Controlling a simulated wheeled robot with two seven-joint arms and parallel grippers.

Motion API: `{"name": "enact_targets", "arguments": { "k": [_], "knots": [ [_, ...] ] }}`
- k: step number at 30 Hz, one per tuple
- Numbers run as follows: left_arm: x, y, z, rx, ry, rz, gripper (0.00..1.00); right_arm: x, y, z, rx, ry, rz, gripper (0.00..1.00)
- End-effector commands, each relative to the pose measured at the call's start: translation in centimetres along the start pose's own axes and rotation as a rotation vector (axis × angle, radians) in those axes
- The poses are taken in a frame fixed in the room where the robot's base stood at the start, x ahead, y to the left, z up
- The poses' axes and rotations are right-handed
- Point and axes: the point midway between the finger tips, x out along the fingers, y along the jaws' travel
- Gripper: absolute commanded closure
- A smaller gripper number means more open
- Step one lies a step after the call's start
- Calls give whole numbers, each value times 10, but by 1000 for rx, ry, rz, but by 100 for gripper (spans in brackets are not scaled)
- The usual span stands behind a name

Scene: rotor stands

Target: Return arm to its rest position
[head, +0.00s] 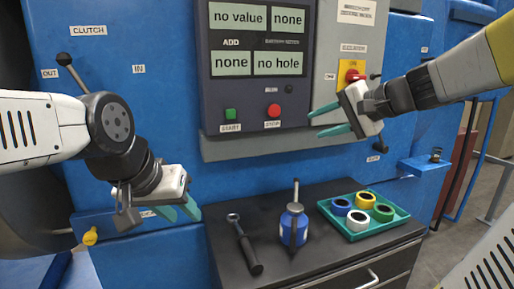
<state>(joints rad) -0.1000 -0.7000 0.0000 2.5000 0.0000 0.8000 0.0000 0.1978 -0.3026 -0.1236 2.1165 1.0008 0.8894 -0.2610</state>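My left gripper (184,216) hangs at the lower left, in front of the blue machine. Its two teal fingers point down to the right, apart, with nothing seen between them. My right gripper (315,124) is at the right, in front of the machine's control panel. Its teal fingers point left and are spread open, with nothing between them. They are to the right of the red stop button (273,110) and below the red and yellow excluder switch (352,75).
A dark cabinet (330,256) stands below, holding a wrench-like tool (245,245), a blue bottle (294,228) and a teal tray (367,235) with several coloured rings. The panel has a green start button (230,114) and a screen (260,40). A clutch lever (72,72) sticks out at upper left.

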Motion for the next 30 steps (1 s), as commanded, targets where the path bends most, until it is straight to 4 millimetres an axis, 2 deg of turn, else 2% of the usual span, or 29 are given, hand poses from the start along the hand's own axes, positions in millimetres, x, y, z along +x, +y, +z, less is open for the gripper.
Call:
{"name": "enact_targets", "arguments": {
  "k": [1,3,6,9,12,17,30],
  "knots": [
    [0,0,0,0,0,0,64,0,8,34,-75,-48,60,62],
    [0,0,0,0,0,0,64,-3,28,74,-184,-103,157,62],
    [0,0,0,0,0,0,64,-13,60,118,-350,-158,288,62],
    [0,0,0,0,0,0,64,-25,90,146,-507,-186,400,62],
    [0,0,0,0,0,0,64,-35,112,159,-636,-192,480,62],
    [0,0,0,0,0,0,64,-44,130,165,-750,-188,548,62],
    [0,0,0,0,0,0,64,-46,133,165,-767,-186,561,62]
  ]
}}
